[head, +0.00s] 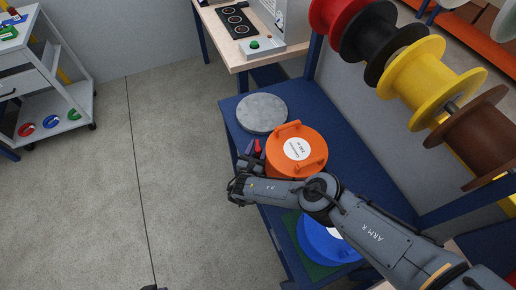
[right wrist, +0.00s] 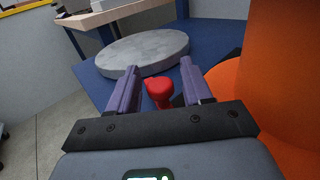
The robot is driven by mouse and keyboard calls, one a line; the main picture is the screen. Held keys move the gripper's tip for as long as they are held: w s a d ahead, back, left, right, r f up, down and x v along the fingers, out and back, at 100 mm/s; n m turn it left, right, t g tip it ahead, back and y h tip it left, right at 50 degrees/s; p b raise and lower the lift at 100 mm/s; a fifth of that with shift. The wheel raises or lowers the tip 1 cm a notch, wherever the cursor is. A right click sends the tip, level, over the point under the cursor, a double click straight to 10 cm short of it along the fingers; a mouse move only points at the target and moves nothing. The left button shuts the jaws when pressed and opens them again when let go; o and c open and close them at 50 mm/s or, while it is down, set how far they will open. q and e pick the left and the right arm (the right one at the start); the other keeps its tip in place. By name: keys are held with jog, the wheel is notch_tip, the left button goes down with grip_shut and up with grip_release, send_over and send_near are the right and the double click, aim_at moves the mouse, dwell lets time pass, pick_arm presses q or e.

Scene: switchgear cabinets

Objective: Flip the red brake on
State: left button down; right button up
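The red brake (right wrist: 159,90) is a small red knob-like lever in the right wrist view. It stands between the two fingers of my right gripper (right wrist: 161,88), with a gap on each side. In the head view the red brake (head: 257,147) is a small red piece left of the orange drum, just beyond my right gripper (head: 252,158). The gripper is open, and its purple-grey fingers lie on either side of the lever. My left gripper cannot be made out; only a small dark piece shows at the bottom edge of the head view.
An orange drum (head: 290,165) stands close beside the gripper on the blue bench (head: 237,125). A grey disc (head: 262,113) lies beyond it, and a blue drum (head: 322,245) is nearer. Large spools (head: 422,75) hang at the right.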

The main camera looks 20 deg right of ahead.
jog(key=shift+s+a, duration=0.1)
jog(key=shift+s+a, duration=0.2)
jog(key=p+v, duration=0.3)
jog(key=v, duration=0.7)
jog(key=shift+p, duration=0.35)
